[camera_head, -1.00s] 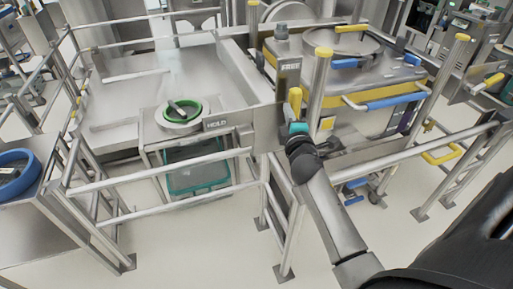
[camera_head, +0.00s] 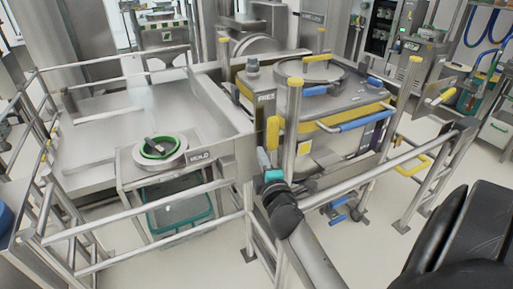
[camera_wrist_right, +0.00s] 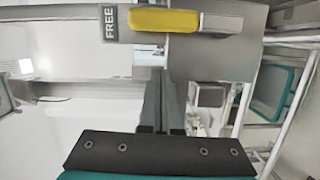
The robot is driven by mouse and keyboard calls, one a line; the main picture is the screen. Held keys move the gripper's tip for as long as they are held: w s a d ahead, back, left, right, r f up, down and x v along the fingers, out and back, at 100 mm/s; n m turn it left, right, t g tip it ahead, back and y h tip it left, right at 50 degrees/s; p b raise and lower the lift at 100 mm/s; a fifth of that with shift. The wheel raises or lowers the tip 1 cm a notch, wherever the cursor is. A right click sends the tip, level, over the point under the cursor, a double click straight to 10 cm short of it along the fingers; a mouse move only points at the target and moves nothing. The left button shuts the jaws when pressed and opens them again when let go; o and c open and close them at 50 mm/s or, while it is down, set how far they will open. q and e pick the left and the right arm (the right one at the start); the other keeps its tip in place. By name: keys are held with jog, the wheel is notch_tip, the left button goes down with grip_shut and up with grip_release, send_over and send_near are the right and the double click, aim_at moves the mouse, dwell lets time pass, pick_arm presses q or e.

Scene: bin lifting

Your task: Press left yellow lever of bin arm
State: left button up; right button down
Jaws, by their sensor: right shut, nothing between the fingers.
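The left yellow lever (camera_head: 273,133) stands upright on the steel bin arm, beside the FREE label (camera_head: 266,98). My right gripper (camera_head: 263,158) is just below it in the head view, with a teal part showing and its fingers mostly hidden. In the right wrist view the lever (camera_wrist_right: 164,21) lies across the top beside the FREE label. The dark fingers of my right gripper (camera_wrist_right: 163,90) are together and empty, pointing towards the plate below the lever. Contact with the lever does not show. My left gripper is not in view.
A steel bin (camera_head: 330,100) with blue handles stands behind the lever. Steel posts with yellow caps and rails (camera_head: 370,175) surround it. Another yellow lever (camera_head: 443,97) is at the right. A green-ringed part (camera_head: 160,148) and a teal crate (camera_head: 180,210) are at the left.

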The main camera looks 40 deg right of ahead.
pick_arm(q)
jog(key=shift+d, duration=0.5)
pick_arm(e)
jog(key=v, duration=0.4)
jog(key=shift+a, duration=0.25)
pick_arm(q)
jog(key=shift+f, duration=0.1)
